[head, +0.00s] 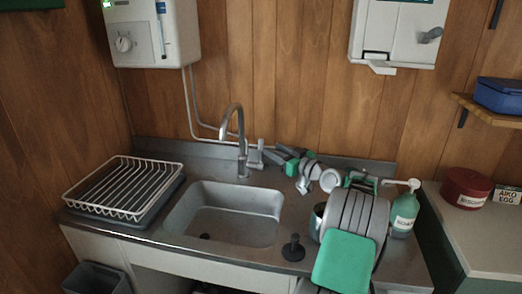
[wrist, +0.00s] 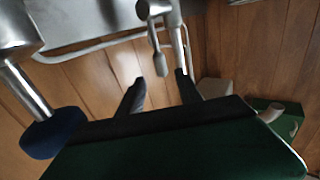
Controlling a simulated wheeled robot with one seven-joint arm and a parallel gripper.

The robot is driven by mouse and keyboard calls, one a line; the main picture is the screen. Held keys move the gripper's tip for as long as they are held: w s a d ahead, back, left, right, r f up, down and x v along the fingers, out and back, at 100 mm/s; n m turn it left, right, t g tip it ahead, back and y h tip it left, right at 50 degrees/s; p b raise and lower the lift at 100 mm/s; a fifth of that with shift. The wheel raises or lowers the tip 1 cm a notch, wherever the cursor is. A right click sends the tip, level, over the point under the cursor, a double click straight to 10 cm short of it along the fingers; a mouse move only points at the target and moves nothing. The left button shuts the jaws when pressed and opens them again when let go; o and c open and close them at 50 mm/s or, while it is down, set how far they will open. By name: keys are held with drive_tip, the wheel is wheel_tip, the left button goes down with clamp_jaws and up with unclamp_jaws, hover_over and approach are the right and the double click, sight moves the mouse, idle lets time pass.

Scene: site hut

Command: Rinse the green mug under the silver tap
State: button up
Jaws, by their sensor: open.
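The silver tap (head: 240,140) stands behind the sink (head: 235,213), its spout curving over the bowl. Its lever (head: 256,153) is at its right. My gripper (head: 273,153) is just right of the lever, with nothing held. In the wrist view my gripper's dark fingers (wrist: 160,87) are apart, and the silver lever (wrist: 158,62) hangs between or just beyond their tips; contact cannot be told. I cannot pick out the green mug for sure. A dark cup-like thing (head: 317,221) is partly hidden behind my arm. The sink bowl looks empty, with no water visible.
A white wire rack (head: 125,188) stands left of the sink. A black plunger-like thing (head: 293,248) is at the sink's front right. A soap bottle (head: 404,212) and a red tin (head: 466,188) are farther right. A water heater (head: 152,33) hangs above left.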

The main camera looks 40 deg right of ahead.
sight(263, 144)
drive_tip(key=w, duration=0.2)
drive_tip(key=w+p, duration=0.1)
drive_tip(key=w, duration=0.2)
drive_tip(key=w+a, duration=0.1)
drive_tip(key=w, duration=0.1)
drive_tip(key=shift+w, duration=0.3)
drive_tip(key=shift+c, duration=0.4)
clamp_jaws()
idle(0.5)
